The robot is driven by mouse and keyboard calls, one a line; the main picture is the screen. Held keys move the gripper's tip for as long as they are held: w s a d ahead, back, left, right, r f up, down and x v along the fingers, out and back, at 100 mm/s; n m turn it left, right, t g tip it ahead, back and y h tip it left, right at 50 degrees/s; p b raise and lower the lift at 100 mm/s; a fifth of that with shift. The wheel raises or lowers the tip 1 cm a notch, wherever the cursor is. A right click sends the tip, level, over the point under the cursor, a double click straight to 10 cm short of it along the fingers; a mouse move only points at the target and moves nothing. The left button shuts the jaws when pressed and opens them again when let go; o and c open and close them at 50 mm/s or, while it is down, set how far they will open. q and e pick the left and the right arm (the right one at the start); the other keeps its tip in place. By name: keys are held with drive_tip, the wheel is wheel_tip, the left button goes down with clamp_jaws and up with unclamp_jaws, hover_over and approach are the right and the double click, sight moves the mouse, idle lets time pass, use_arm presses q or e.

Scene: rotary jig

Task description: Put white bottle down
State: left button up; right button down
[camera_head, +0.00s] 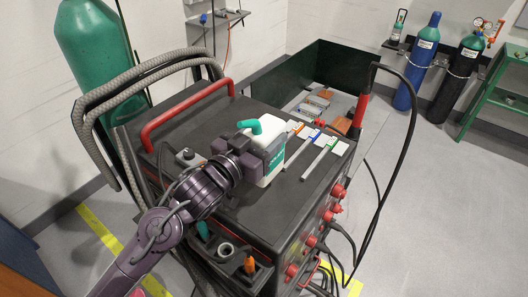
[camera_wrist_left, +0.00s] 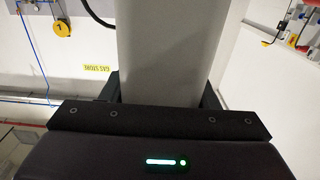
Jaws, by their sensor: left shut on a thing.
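The white bottle (camera_head: 273,127) with its teal cap is upright over the dark top of the welding cart (camera_head: 232,205). I cannot tell whether its base touches the surface. My left gripper (camera_head: 262,160) comes in from the left and is shut on the bottle's body, hiding part of its near side. In the left wrist view the bottle (camera_wrist_left: 158,50) is a pale column between the dark fingers. My right gripper is not in view.
Several flat tools with coloured handles (camera_head: 320,158) lie right of the bottle. A red handle bar (camera_head: 185,110) and thick grey hoses (camera_head: 140,75) border the left. An open dark green bin (camera_head: 340,65) stands behind. The front part of the cart top is bare.

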use_arm(q)
drive_tip(key=shift+s+d+f, duration=0.1)
drive_tip(key=shift+s+f, duration=0.2)
drive_tip(key=shift+f, duration=0.05)
drive_tip(key=f+p, duration=0.1)
drive_tip(key=f, duration=0.3)
drive_tip(key=shift+w+f, duration=0.1)
drive_tip(key=shift+w, duration=0.1)
drive_tip(key=shift+s+f, duration=0.1)
drive_tip(key=shift+s, duration=0.05)
drive_tip(key=shift+f, duration=0.15)
drive_tip(key=o, duration=1)
drive_tip(key=shift+f, duration=0.15)
drive_tip(key=shift+o, duration=0.4)
